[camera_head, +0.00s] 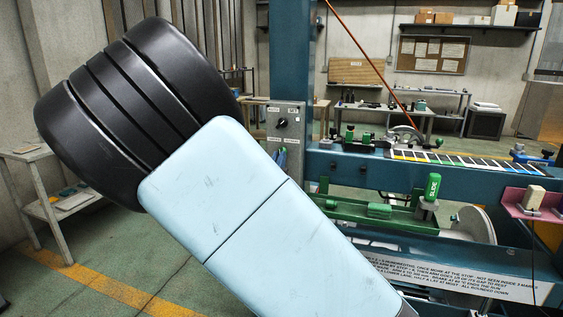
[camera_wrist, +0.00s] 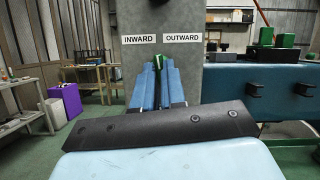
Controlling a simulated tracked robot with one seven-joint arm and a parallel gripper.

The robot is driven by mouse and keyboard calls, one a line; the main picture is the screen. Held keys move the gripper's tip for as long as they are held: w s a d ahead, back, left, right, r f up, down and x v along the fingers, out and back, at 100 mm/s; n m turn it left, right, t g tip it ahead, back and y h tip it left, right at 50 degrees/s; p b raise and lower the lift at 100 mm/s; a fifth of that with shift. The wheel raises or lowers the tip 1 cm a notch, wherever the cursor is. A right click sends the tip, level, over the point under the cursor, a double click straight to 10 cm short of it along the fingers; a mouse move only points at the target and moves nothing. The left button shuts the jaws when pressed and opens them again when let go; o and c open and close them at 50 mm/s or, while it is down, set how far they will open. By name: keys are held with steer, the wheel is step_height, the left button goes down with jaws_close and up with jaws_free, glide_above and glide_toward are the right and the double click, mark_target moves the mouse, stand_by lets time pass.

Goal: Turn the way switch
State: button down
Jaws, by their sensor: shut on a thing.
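The way switch's grey panel stands upright on the blue machine, in the head view (camera_head: 287,118) and in the wrist view (camera_wrist: 161,22). In the wrist view its INWARD label is left and its OUTWARD label right. A small green switch lever (camera_wrist: 154,73) shows just below the labels, between the blue fingertips. My gripper (camera_wrist: 162,68) is shut on it. Most of the lever is hidden by the fingers, so I cannot tell which way it points. In the head view my gripper (camera_head: 281,157) shows as blue tips at the panel's lower part, mostly hidden behind my arm.
A black knob (camera_head: 282,123) sits on the panel's upper part. The blue machine beam (camera_head: 460,178) runs right, with a green SLIDE handle (camera_head: 432,188) below it. A purple box (camera_wrist: 64,104) and shelf stand at left in the wrist view. Floor at left is partly clear.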

steer(key=shift+s+d+r+n+y, duration=0.1)
steer(key=shift+n+y, duration=0.7)
steer(key=shift+n, duration=0.85)
steer(key=shift+w+d+n+y, duration=0.15)
steer(key=shift+n+y, duration=0.65)
steer(key=shift+n, duration=0.9)
steer(key=shift+s+d+r+n+y, duration=0.15)
steer(key=shift+n+y, duration=0.65)
steer(key=shift+n, duration=0.85)
steer(key=shift+a+f+g, duration=0.1)
steer(key=shift+g, duration=0.2)
steer(key=c, duration=1.2)
jaws_free()
